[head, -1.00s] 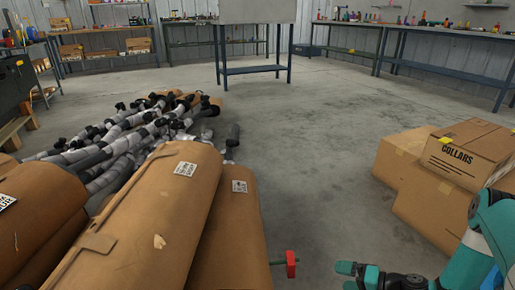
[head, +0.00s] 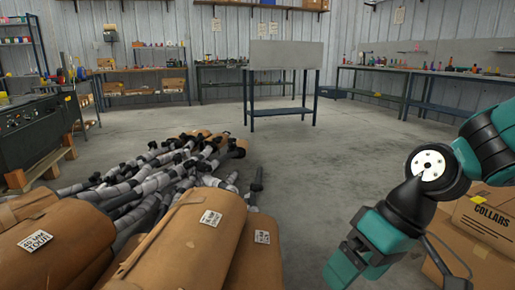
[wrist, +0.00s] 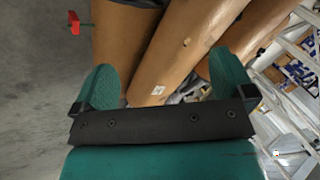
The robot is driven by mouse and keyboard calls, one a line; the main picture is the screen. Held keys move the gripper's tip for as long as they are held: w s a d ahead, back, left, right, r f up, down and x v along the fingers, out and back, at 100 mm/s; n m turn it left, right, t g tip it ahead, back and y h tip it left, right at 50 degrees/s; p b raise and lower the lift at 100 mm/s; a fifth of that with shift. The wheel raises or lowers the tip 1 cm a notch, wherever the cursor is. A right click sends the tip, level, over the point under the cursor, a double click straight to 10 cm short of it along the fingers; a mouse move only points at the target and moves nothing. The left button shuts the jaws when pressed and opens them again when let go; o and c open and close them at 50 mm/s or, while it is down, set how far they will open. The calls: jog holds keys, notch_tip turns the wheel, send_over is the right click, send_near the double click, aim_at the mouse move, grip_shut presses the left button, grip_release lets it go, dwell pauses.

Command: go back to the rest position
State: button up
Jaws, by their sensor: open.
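My gripper (wrist: 165,88) is open and empty in the wrist view, its two teal fingers wide apart. Brown rolled mufflers (wrist: 180,45) lie behind the fingers in that view, and nothing is between the fingertips. In the head view my teal and black arm is raised at the right, with my gripper (head: 352,262) low at its end, over the floor between the brown mufflers (head: 190,235) and the cardboard boxes. Part of my arm covers the boxes.
Grey pipes (head: 150,185) with black ends lie behind the brown mufflers. A box marked COLLARS (head: 487,222) sits at the right. A dark machine (head: 35,130) stands at the left. A table with a grey panel (head: 283,55) stands at the back. The middle floor (head: 330,155) is clear.

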jog(key=s+r+n+h+p, duration=0.1)
jog(key=s+r+h+p, duration=0.15)
jog(key=s+r, duration=0.6)
notch_tip(320, 180, up, 35)
jog(key=p, duration=3.6)
jog(key=shift+s+r+t+y+p, duration=0.15)
jog(key=shift+s+t+y+p, duration=0.2)
jog(key=shift+s, duration=0.1)
